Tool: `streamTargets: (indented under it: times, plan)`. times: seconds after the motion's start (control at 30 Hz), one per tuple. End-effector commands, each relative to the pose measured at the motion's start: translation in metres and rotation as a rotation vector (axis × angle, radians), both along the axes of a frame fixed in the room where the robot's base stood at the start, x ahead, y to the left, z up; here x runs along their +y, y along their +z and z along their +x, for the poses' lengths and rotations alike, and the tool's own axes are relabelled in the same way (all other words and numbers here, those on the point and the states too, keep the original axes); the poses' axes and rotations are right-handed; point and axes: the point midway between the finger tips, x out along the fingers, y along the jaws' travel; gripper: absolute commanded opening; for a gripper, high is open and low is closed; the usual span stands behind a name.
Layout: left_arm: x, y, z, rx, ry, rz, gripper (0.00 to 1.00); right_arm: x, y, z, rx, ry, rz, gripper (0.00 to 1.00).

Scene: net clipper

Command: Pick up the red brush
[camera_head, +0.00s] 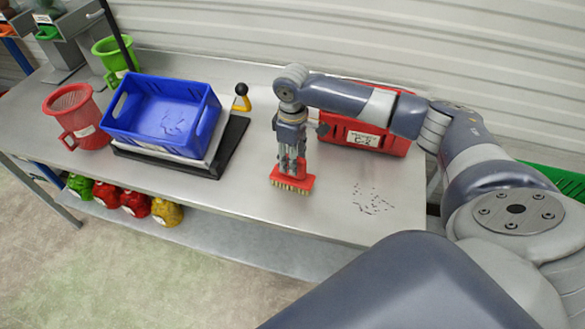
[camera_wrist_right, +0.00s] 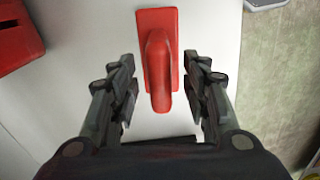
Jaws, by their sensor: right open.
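The red brush (camera_head: 293,183) stands on the metal table with its bristles down, near the front edge. My right gripper (camera_head: 290,165) is directly above it, pointing down. In the right wrist view, the red brush (camera_wrist_right: 158,60) lies between the two open fingers of my right gripper (camera_wrist_right: 162,95), with its raised handle running lengthwise between them. A gap shows on each side of the handle, so the fingers look apart from it. My left gripper is not in view.
A blue crate (camera_head: 118,125) sits on a scale left of the brush. A red box (camera_head: 365,138) stands behind my right arm. Small dark bits (camera_head: 372,199) lie on the table to the right. A red jug (camera_head: 75,120) stands far left.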

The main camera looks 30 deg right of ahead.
Motion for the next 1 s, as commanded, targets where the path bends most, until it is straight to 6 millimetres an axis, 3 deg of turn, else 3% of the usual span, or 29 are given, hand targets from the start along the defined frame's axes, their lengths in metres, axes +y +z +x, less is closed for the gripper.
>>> streamTargets:
  times: [0.27, 0.47, 1.0]
  plan:
    - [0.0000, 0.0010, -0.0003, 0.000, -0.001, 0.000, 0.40, 0.0000, -0.0056, 0.0000, -0.001, 0.001, 0.000, 0.43]
    - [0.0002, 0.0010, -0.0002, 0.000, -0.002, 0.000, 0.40, -0.0001, -0.0053, 0.0000, -0.001, 0.000, -0.001, 0.00]
    - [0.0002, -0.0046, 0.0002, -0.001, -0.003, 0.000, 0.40, -0.0002, 0.0028, 0.0013, -0.004, -0.001, 0.001, 0.00]
